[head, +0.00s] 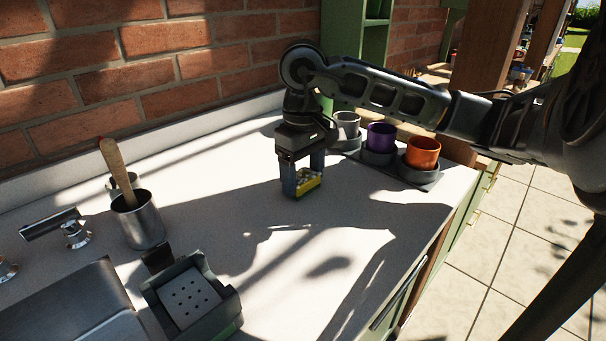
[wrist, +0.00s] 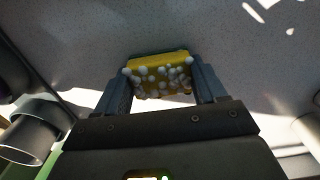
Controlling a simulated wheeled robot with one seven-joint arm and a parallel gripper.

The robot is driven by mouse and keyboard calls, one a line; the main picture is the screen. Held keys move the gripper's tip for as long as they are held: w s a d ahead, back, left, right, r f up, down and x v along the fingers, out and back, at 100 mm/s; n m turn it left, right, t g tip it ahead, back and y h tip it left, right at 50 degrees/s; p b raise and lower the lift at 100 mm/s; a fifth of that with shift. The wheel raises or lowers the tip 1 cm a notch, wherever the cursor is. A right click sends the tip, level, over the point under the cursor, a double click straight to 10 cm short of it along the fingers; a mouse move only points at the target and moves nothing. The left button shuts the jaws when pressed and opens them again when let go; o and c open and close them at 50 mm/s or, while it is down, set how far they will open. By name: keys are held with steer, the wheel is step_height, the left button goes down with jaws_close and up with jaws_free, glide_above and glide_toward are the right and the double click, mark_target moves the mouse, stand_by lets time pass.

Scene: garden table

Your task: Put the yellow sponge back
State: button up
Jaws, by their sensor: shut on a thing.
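The yellow sponge (head: 308,183) is held between the two fingers of my gripper (head: 302,178), over the white counter near the cups. It also shows in the wrist view (wrist: 158,78), where its yellow face is dotted with white foam-like spots and a green layer shows along its top edge. My gripper (wrist: 158,90) is shut on it from both sides. In the head view it is close to the counter; I cannot tell whether it touches. A dark sponge holder (head: 229,306) with an empty perforated white tray (head: 187,298) stands at the lower left, beside the sink.
A grey, a purple (head: 381,137) and an orange cup (head: 422,152) sit in a dark rack behind my gripper. A metal pot (head: 143,221) with a wooden handle, the tap (head: 75,233) and the sink (head: 78,305) are at left. The middle counter is clear.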

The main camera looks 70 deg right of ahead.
mark_target(303, 177)
steer(key=o, duration=1.5)
steer(key=shift+o, duration=0.2)
steer(key=shift+r, duration=0.1)
steer(key=shift+r+p, duration=0.15)
steer(key=shift+p, duration=0.3)
step_height(303, 177, up, 12)
steer(key=shift+b, duration=0.35)
